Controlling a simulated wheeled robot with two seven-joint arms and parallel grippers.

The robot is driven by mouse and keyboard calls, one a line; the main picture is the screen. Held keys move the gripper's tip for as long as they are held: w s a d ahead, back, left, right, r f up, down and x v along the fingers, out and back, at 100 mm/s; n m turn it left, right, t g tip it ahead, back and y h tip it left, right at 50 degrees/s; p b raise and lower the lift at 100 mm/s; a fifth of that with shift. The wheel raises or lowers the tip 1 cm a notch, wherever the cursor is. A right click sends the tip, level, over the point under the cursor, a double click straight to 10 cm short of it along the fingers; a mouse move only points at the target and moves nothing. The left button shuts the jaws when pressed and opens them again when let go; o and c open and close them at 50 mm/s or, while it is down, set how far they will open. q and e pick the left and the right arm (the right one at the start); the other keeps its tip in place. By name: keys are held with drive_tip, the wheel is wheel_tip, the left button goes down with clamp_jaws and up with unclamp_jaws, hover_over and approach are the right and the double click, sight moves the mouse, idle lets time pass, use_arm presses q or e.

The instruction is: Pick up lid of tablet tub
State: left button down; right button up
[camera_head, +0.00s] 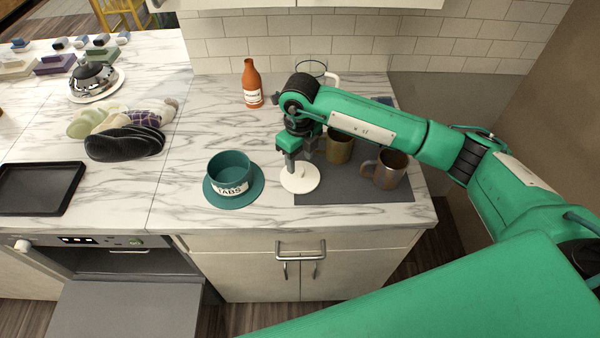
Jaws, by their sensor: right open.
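The tablet tub (229,175) is a teal, open-topped round pot with a white "TABS" label. It stands on a teal round plate (212,198) on the marble counter. A white round disc with a small knob, which looks like the lid (309,183), lies to its right at the left edge of a grey mat. My right gripper (298,166) points down at the lid, its fingers open around or just above the knob; I cannot tell if they touch it. The gripper partly hides the knob. My left gripper is not in view.
Two brown mugs (390,170) (339,147) stand on the grey mat (340,190), right of the gripper. An orange bottle (252,85) and a clear glass (311,68) stand behind. A dark tray (38,188) lies far left.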

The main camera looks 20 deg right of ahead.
sight(300, 169)
wheel_tip(300, 169, down, 3)
drive_tip(key=shift+w+d+f+p, duration=0.1)
drive_tip(key=shift+d+p, duration=0.05)
drive_tip(key=shift+p, duration=0.65)
drive_tip(key=shift+f, duration=0.25)
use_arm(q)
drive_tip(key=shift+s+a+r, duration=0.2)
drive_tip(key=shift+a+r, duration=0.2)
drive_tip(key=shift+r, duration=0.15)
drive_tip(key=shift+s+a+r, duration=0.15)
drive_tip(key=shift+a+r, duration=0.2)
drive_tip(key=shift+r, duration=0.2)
use_arm(e)
clamp_jaws()
